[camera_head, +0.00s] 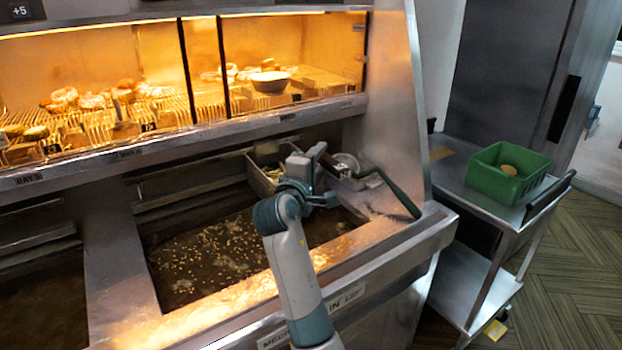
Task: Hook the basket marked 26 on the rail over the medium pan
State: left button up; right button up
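A wire basket (262,177) with pale pieces in it is at the back right of the medium pan (210,255), above the dark oil. Its dark green handle (395,190) reaches to the right over the pan's edge. A small tag by the handle is too small to read. My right gripper (326,168) is at the handle's inner end and appears shut on it, though its fingers are partly hidden. The rail (190,197) runs along the back of the pan; the arm and basket hide its right end, so contact between basket and rail is not clear. My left gripper is out of view.
A lit warming shelf (130,125) with food and a bowl (269,81) stands above the pans. Another pan (35,290) is at the left. A metal cart (470,190) with a green bin (507,173) stands at the right. The metal side wall (395,110) is close to my gripper.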

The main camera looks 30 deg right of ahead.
jog(key=b+v, duration=0.1)
jog(key=v, duration=0.5)
jog(key=shift+a, duration=0.1)
dwell(0.5)
